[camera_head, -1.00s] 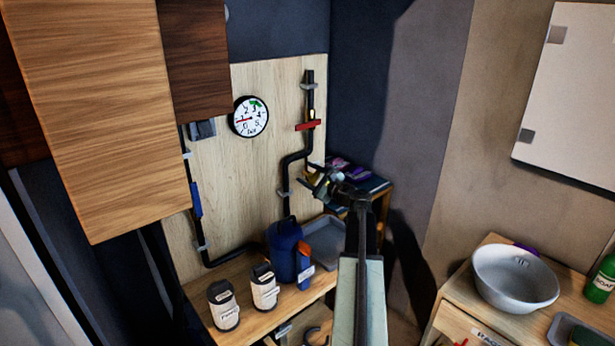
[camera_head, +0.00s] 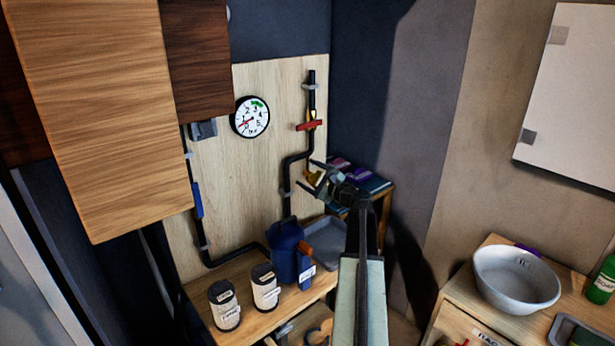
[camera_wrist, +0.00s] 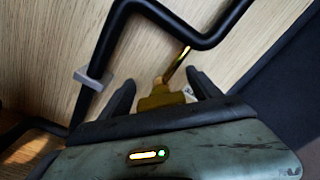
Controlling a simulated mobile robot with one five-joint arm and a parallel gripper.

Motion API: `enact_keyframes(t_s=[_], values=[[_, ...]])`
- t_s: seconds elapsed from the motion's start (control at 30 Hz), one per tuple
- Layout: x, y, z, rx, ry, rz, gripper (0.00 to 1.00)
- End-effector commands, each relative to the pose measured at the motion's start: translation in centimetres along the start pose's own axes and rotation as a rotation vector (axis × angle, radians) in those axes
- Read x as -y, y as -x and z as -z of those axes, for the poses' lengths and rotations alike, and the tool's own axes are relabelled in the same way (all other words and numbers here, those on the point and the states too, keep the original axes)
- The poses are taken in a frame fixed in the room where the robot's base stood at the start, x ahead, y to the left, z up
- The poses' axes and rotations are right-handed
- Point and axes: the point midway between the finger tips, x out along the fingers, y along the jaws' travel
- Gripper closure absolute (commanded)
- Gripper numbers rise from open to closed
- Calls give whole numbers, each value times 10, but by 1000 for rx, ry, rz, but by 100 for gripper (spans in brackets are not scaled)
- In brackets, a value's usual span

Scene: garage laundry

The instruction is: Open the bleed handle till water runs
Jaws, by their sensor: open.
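A small brass fitting with a thin brass lever, which looks like the bleed handle (camera_wrist: 181,64), shows ahead of my gripper (camera_wrist: 165,88) in the wrist view. The lever slants up and to the right, near the bend of the black pipe (camera_wrist: 205,40). My open jaws stand on either side of the brass fitting; I cannot tell whether they touch it. In the head view, my gripper (camera_head: 312,178) is open by the right-hand pipe's lower part, and partly covers the brass. A red handle (camera_head: 309,126) lies across the same pipe higher up.
A round gauge (camera_head: 251,117) hangs on the wooden panel. A blue handle (camera_head: 197,200) is on the left pipe. A blue jug (camera_head: 284,250), a grey tray (camera_head: 328,247) and two labelled canisters (camera_head: 224,305) stand on the bench below. Dark-covered items (camera_head: 367,180) lie close right of my gripper.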

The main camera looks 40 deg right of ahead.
Motion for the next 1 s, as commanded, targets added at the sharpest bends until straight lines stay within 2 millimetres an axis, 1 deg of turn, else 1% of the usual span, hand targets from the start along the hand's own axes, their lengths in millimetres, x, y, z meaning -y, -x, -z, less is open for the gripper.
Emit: enact_keyframes(t_s=[0.13,0.23,0.5,0.53,0.63,0.8,0.83,0.93,0.97,1.0], values=[[0,5,0,-1,0,0,27],[-1,16,0,-1,0,0,27],[-1,68,-1,-2,0,2,27],[-1,72,-1,-1,0,1,27],[-1,78,0,0,0,0,27],[0,78,0,0,0,0,27],[0,78,0,0,0,0,33],[0,78,0,-1,0,1,61],[0,78,1,-1,0,1,67],[0,78,1,-1,0,1,67]])
